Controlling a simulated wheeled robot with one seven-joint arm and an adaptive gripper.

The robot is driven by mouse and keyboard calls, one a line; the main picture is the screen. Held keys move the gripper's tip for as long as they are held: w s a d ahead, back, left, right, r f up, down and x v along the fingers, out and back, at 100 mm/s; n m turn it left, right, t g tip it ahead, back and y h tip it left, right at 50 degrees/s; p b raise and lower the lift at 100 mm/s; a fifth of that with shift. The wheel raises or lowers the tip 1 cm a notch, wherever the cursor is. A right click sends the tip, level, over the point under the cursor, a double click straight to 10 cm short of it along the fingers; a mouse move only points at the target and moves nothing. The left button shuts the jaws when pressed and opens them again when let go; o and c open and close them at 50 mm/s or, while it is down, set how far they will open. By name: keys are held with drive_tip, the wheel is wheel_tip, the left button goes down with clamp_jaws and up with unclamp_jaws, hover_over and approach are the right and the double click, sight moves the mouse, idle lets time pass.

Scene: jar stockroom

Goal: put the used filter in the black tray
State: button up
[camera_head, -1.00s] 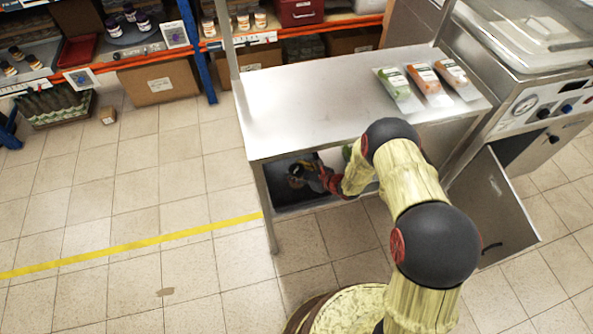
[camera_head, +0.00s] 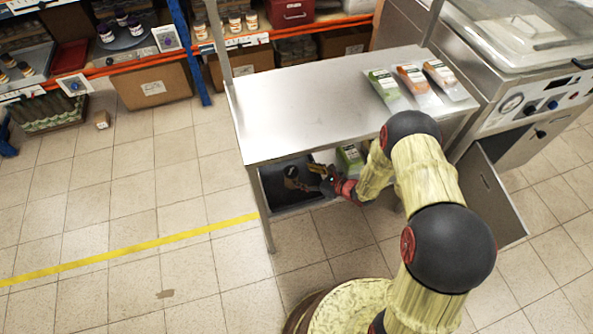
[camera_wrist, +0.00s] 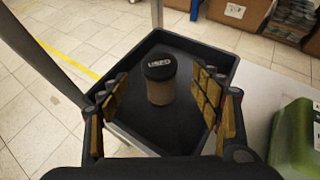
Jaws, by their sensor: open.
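The used filter (camera_wrist: 159,80) is a brown cylinder with a black cap lettered "USED". It stands upright in the black tray (camera_wrist: 222,62), and also shows in the head view (camera_head: 291,174). The black tray (camera_head: 268,190) sits on the lower level of the steel table, at its left end. My gripper (camera_wrist: 162,103) is open, with its padded fingers apart on either side of the filter in the wrist picture. In the head view my gripper (camera_head: 318,178) is just right of the filter and apart from it.
A green container (camera_wrist: 294,138) stands right of the tray under the table, close to my arm. The steel tabletop (camera_head: 300,105) is overhead, with several pouches (camera_head: 412,80) on it. A table leg (camera_head: 267,222) stands at the tray's left front. A cabinet door (camera_head: 488,200) hangs open at right.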

drive_tip(key=v, duration=0.3)
drive_tip(key=shift+s+d+p, duration=0.2)
drive_tip(key=shift+d+p, duration=0.05)
drive_tip(key=shift+p, duration=0.1)
drive_tip(key=s+a+f+n+g+y, duration=0.1)
drive_tip(key=s+a+n+g, duration=0.2)
drive_tip(key=s, duration=0.4)
drive_tip(key=s+r+n+g, duration=0.5)
drive_tip(key=s+r+n, duration=0.2)
drive_tip(key=s+r, duration=0.1)
drive_tip(key=s+d+r+n+t+h, duration=0.2)
drive_tip(key=s+d+r+n+h, duration=0.1)
drive_tip(key=r, duration=1)
drive_tip(key=s+d+r+n+t+h, duration=0.2)
drive_tip(key=s+d+r+n+h, duration=0.2)
drive_tip(key=r, duration=0.9)
drive_tip(key=s+d+r+n+t+h, duration=0.1)
drive_tip(key=s+d+r+n+h, duration=0.2)
drive_tip(key=s+d+r+n, duration=0.4)
wheel_tip(320, 180, up, 7)
drive_tip(key=shift+r+n+t, duration=0.1)
drive_tip(key=shift+n+t, duration=0.3)
drive_tip(key=shift+n, duration=0.6)
